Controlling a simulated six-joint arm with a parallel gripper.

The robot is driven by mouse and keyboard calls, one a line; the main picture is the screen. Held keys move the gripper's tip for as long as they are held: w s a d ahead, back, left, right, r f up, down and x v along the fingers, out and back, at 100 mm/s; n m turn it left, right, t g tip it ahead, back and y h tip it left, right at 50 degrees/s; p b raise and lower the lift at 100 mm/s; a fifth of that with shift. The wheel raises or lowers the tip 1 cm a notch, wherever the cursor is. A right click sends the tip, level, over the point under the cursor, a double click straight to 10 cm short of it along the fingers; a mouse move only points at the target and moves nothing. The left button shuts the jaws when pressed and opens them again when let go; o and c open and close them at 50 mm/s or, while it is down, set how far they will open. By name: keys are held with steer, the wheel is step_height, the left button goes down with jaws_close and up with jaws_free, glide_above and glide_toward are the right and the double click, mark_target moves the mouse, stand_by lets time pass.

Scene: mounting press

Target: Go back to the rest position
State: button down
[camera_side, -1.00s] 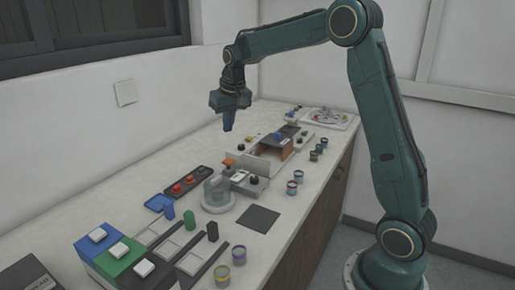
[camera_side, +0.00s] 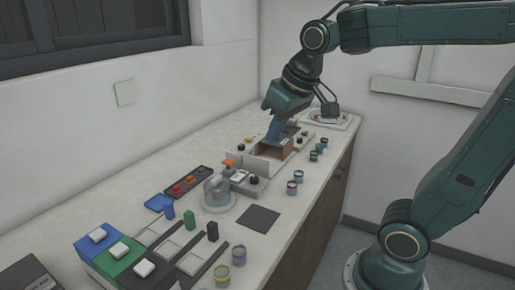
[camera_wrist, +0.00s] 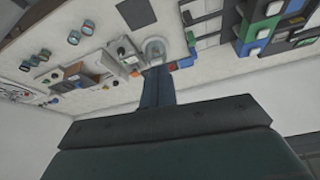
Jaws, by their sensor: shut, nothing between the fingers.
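My gripper (camera_side: 275,128) is in the air over the far part of the bench in the side view, its blue fingers pointing down and slightly left. The fingers are shut and hold nothing. In the wrist view the shut fingers (camera_wrist: 157,86) stick out from the dark gripper body, with the bench beyond them. In the side view the gripper overlaps the brown and grey press unit (camera_side: 272,148) and hides part of it. I cannot tell the exact gap between them.
The bench (camera_side: 285,222) carries a glass-domed round device (camera_side: 217,194), a dark square mat (camera_side: 258,218), a dark tray with red pieces (camera_side: 187,181), and blue, green and black boxes (camera_side: 119,252) at the near left. Several small jars (camera_side: 292,187) line the right edge. A white tray (camera_side: 343,124) lies at the far end.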

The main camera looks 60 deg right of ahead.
steer(key=s+a+f, duration=0.1)
steer(key=s+f, duration=0.1)
steer(key=s, duration=0.3)
steer(key=s+a+f+n, duration=0.1)
steer(key=s+a, duration=0.1)
steer(key=s, duration=0.3)
steer(key=shift+s+f+n+t+y, duration=0.2)
steer(key=shift+f+n+t+y, duration=0.1)
steer(key=shift+f+t, duration=0.1)
